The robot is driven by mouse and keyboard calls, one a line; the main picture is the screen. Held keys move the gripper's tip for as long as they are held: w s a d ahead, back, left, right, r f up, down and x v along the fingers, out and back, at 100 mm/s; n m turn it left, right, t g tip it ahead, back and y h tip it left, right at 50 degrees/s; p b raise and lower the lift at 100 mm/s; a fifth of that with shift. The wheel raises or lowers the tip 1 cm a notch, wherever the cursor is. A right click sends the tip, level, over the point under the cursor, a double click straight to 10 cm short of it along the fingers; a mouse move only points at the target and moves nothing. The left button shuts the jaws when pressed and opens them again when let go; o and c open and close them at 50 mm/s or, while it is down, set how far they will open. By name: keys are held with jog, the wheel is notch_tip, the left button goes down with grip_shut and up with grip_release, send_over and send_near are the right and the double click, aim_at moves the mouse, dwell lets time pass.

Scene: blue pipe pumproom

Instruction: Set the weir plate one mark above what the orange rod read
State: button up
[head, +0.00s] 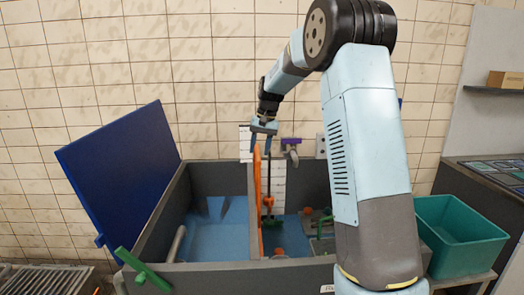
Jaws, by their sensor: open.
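A grey tank (205,266) stands against the tiled wall, with a divider (252,178) across its middle. A tall, thin orange piece (258,200) stands upright at the divider, seen nearly edge-on. I cannot tell if it is the weir plate. To its right is a dark upright rod (269,178) with an orange part (268,201) low on it. A white marked strip (279,188) stands behind the rod; its marks are too small to read. My gripper (262,144) is open, pointing down at the top of the orange piece; contact cannot be told.
A second white marked strip (245,144) stands above the divider. A blue panel (121,165) leans out left. A green handle (143,271) lies at the front rim. A teal bin (458,236) stands right. My arm hides the tank's right part.

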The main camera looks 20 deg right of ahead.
jog(key=shift+a+f, duration=0.1)
jog(key=shift+f, duration=0.5)
jog(key=shift+c, duration=0.2)
grip_shut()
